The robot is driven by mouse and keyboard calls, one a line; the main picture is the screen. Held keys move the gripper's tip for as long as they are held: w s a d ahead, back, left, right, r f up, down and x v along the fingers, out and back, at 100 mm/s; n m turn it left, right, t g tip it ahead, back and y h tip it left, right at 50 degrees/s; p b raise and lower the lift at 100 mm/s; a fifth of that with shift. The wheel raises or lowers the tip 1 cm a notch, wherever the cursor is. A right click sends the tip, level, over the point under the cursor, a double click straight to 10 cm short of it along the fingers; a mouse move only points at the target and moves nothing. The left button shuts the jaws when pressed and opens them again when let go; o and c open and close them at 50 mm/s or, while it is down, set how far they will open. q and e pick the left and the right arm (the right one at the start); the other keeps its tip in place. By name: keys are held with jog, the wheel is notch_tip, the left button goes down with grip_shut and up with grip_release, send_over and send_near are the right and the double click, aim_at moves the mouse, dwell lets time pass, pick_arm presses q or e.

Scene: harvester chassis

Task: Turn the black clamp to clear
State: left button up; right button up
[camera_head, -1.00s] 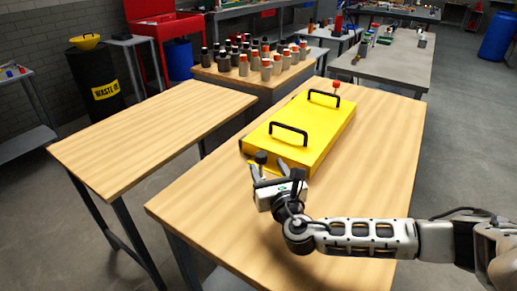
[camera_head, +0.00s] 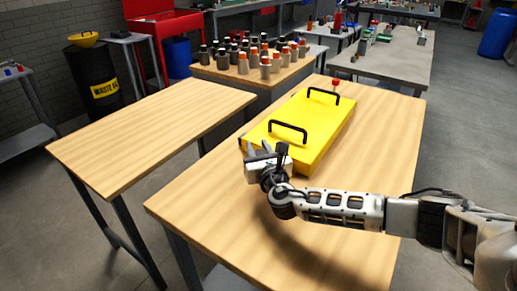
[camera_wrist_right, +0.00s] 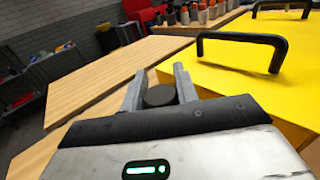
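The black clamp's round dark knob (camera_wrist_right: 160,95) shows in the right wrist view between my right gripper's fingers, close to both. I cannot tell if they touch it. The yellow box (camera_head: 322,135) on the wooden table is beside it. In the head view my right gripper (camera_head: 258,149) is at the box's near left corner and hides most of the clamp. The gripper's fingers (camera_wrist_right: 158,80) stand apart on either side of the knob. A red knob (camera_head: 335,82) stands at the far end of the box. My left gripper is not in view.
Two black handles (camera_head: 287,128) rise from the box top. The near part of the wooden table (camera_head: 225,215) is bare. A second wooden table (camera_head: 150,135) at the left is empty. Several dark and orange-topped bottles (camera_head: 265,65) stand on a bench behind.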

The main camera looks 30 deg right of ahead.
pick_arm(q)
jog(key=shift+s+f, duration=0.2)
pick_arm(e)
jog(key=shift+f, duration=0.1)
jog(key=shift+y, duration=0.3)
jog(key=n+y+b, duration=0.2)
jog(key=y+b, duration=0.1)
jog(key=shift+a+f+n+y+b, duration=0.15)
jog(key=shift+f+n+y+b, duration=0.15)
jog(key=shift+n+y, duration=0.1)
jog(key=n+y+b, duration=0.1)
jog(key=y+b, duration=0.1)
jog(key=b, duration=0.1)
jog(key=shift+a+n+y+b, duration=0.2)
jog(key=shift+n+y+b, duration=0.1)
jog(key=shift+n+y, duration=0.1)
jog(key=shift+s+a+r+n+g+y+b, duration=0.15)
jog(key=shift+n+g+y+b, duration=0.35)
jog(key=shift+y+b, duration=0.5)
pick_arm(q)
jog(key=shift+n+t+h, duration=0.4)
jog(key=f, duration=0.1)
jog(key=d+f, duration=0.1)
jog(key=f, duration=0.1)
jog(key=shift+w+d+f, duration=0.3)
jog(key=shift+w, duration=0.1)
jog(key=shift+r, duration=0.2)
pick_arm(e)
jog(key=shift+r, duration=0.2)
jog(key=o, duration=1)
